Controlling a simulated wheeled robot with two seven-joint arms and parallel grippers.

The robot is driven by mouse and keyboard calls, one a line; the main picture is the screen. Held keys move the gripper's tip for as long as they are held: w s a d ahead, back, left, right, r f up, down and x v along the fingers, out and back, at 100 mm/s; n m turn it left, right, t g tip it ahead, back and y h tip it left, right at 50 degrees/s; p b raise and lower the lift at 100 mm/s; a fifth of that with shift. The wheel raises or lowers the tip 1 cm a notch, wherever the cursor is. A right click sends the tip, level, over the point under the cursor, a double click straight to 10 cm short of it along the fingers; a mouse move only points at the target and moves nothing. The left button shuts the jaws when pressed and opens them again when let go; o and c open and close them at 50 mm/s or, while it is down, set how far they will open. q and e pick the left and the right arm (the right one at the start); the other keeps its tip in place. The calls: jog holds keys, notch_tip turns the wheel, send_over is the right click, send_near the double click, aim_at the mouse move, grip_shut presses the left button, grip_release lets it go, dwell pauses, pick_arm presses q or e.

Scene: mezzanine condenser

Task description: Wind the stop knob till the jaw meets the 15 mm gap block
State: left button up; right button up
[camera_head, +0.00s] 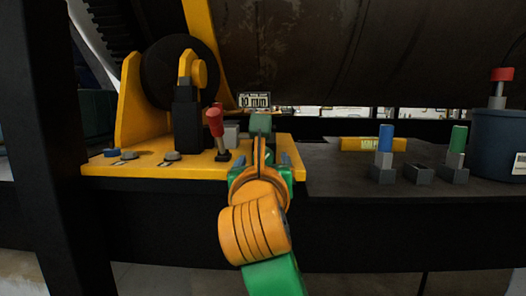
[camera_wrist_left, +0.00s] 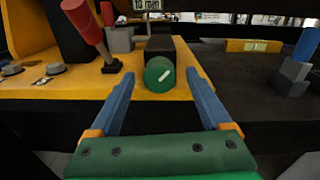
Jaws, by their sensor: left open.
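The stop knob (camera_wrist_left: 159,75) is a round green knob with a pale line on its face, tilted up to the right. It sits on the front of a dark block on the yellow plate (camera_wrist_left: 60,92). In the head view the green knob (camera_head: 261,123) shows just beyond my left gripper. My left gripper (camera_wrist_left: 160,85) is open, its blue fingers on either side of the knob and apart from it. A grey block (camera_wrist_left: 119,39) stands left of the dark block; I cannot tell whether it is the jaw or the gap block. A sign (camera_head: 255,101) reads 10 mm.
A red-handled lever (camera_head: 215,125) stands left of the knob. Blue (camera_head: 385,138) and green (camera_head: 458,139) topped grey pieces, a yellow bar (camera_head: 370,144) and a dark blue tub (camera_head: 497,140) are on the dark bench at right. A large drum hangs above.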

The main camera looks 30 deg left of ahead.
pick_arm(q)
jog(key=shift+x, duration=0.85)
jog(key=shift+w+a, duration=0.2)
jog(key=shift+w, duration=0.15)
pick_arm(e)
jog(key=shift+r, duration=0.55)
pick_arm(q)
jog(key=shift+s, duration=0.1)
jog(key=shift+c, duration=0.3)
grip_shut()
pick_arm(e)
jog(key=shift+f, duration=0.1)
jog(key=shift+f, duration=0.1)
